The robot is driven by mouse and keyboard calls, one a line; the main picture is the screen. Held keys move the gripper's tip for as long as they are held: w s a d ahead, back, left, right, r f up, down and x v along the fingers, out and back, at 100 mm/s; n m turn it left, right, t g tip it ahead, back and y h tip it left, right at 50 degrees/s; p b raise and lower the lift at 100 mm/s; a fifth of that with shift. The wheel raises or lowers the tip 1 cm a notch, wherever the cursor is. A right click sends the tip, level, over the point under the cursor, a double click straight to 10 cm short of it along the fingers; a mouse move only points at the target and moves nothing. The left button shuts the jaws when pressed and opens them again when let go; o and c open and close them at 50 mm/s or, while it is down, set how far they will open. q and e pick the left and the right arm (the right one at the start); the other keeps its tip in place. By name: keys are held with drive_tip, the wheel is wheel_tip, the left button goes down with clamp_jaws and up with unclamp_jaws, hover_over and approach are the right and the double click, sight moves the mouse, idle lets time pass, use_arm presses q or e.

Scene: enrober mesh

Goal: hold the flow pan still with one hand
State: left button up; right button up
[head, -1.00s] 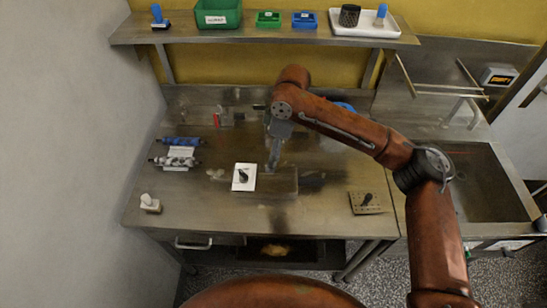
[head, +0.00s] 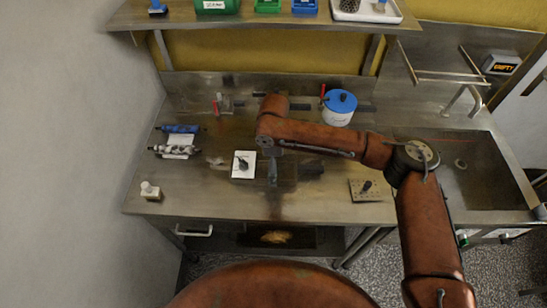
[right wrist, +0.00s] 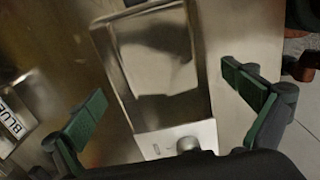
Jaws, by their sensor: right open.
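A shallow rectangular metal pan (right wrist: 155,50), seemingly the flow pan, shows in the right wrist view with a small plate and round knob at its lower end. In the head view the pan (head: 288,172) sits mid-bench, partly hidden by my right arm. My right gripper (right wrist: 163,82) is open, its two green-padded fingers on either side of the pan's view, with nothing held. In the head view the right gripper (head: 272,178) points down at the pan; I cannot tell whether it touches. My left gripper is not in view.
Rollers (head: 180,140) lie farther left. A blue-lidded white pot (head: 338,112) stands behind my right arm. A perforated block (head: 358,190) is at right, beside a sink (head: 465,190). The front left bench is mostly clear.

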drive_tip(key=shift+f, duration=0.5)
drive_tip(key=c, duration=1.6)
